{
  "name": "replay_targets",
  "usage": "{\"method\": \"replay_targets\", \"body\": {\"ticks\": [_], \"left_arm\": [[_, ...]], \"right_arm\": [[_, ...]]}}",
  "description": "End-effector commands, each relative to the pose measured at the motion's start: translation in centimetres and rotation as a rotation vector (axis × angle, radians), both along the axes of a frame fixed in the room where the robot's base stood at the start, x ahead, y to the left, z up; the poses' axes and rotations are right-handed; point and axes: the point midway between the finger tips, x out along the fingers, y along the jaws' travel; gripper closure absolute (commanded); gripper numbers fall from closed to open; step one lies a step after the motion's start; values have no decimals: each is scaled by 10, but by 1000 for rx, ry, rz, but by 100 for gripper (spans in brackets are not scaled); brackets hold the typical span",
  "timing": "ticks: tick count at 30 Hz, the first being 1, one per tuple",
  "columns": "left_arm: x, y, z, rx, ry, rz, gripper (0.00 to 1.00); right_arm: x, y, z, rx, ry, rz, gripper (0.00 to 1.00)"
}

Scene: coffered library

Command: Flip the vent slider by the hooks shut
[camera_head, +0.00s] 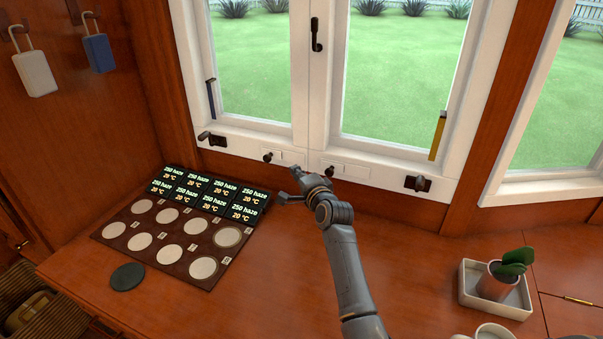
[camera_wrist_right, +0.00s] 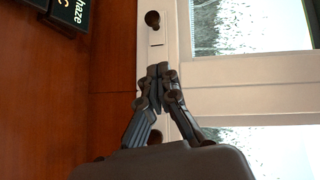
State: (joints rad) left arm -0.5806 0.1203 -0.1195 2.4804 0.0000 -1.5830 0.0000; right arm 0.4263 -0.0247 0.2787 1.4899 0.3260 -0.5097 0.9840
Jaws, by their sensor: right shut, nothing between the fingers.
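Two dark knobs with pale slots sit on the white window's bottom rail. The left knob (camera_head: 268,156) is at the left end of its slot (camera_head: 283,154), on the side nearer the wall hooks. The right knob (camera_head: 329,171) is at the left end of its slot (camera_head: 351,171). My right gripper (camera_head: 291,184) is shut and empty, just in front of the rail between the knobs. In the right wrist view my right gripper (camera_wrist_right: 157,72) points at the rail; the left knob (camera_wrist_right: 152,18) is above its fingertips. The right knob (camera_wrist_right: 155,137) is partly hidden behind the fingers.
Wall hooks (camera_head: 15,32) at the left carry a white tag (camera_head: 35,73) and a blue tag (camera_head: 99,53). A panel of discs and displays (camera_head: 112,232) lies on the wooden desk, left of my arm. A potted plant (camera_head: 497,281) stands at the right.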

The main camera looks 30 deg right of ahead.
Motion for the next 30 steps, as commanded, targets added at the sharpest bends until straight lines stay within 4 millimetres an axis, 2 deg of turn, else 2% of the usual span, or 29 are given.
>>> {"method": "replay_targets", "body": {"ticks": [3,9,30], "left_arm": [[1,0,4,0,1,0,57],[2,0,2,-1,2,0,57],[3,-1,2,-2,-2,-1,57]], "right_arm": [[-16,1,3,0,0,0,100],[-29,2,4,0,0,0,100],[-29,2,4,-1,0,0,100]]}}
